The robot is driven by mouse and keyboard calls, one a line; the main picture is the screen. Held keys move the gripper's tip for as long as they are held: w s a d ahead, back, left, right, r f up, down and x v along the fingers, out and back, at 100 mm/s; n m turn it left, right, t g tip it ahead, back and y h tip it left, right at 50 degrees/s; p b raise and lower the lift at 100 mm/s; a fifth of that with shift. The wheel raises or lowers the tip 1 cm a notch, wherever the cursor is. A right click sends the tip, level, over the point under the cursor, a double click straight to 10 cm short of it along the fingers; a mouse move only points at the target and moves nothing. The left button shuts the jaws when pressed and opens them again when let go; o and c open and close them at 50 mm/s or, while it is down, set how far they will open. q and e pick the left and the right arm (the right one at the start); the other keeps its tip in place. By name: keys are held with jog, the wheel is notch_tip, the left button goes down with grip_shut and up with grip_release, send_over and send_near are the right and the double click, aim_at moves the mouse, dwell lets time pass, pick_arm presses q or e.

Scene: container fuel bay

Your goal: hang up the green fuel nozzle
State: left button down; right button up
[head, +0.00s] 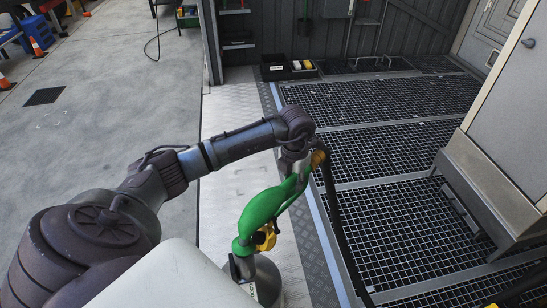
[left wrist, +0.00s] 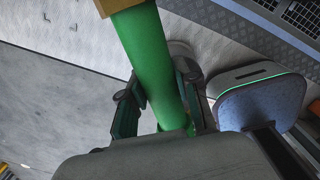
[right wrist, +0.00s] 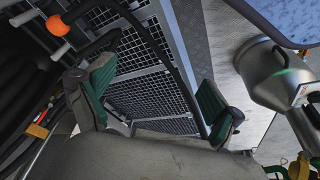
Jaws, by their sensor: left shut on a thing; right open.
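The green fuel nozzle (head: 263,209) hangs tilted in the head view, with a yellow part (head: 265,238) at its lower end. My left gripper (head: 291,172) is shut on its upper end, near an orange coupling (head: 319,157). In the left wrist view the nozzle's green grip (left wrist: 152,60) runs between the fingers. A black hose (head: 335,215) falls from the coupling. My right gripper (right wrist: 155,105) is open and empty over the grating in the right wrist view. I cannot make out a holder for the nozzle.
Metal grating (head: 370,150) covers the right floor. A grey cabinet (head: 510,120) stands on the right. A silver container (head: 268,285) stands below the nozzle and shows in the right wrist view (right wrist: 275,75). Black bins (head: 275,68) stand at the back. Concrete floor (head: 100,110) is open at left.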

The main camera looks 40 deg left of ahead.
aim_at(294, 176)
pick_arm(q)
jog(key=shift+r+p, duration=0.45)
jog(key=shift+r, duration=0.3)
jog(key=shift+r+p, duration=0.55)
jog(key=shift+r, duration=0.2)
jog(key=shift+r+p, duration=0.55)
jog(key=shift+r, duration=0.15)
jog(key=shift+r+p, duration=0.6)
jog(key=shift+r, duration=0.2)
pick_arm(e)
jog(key=shift+s+f+g, duration=0.5)
jog(key=shift+s+f, duration=0.7)
jog(key=shift+f, duration=6.25)
pick_arm(q)
jog(key=shift+r+p, duration=0.5)
jog(key=shift+r, duration=0.1)
jog(key=shift+r+p, duration=0.45)
jog(key=shift+r, duration=0.2)
jog(key=shift+r+p, duration=0.6)
jog(key=shift+r, duration=0.15)
jog(key=shift+r+p, duration=0.4)
jog(key=shift+r, duration=0.2)
pick_arm(e)
jog(key=s+d+f+g, duration=0.1)
jog(key=s+f, duration=0.8)
jog(key=s, duration=0.1)
jog(key=shift+d+f, duration=0.15)
jog(key=shift+d, duration=0.2)
jog(key=shift+w, duration=0.1)
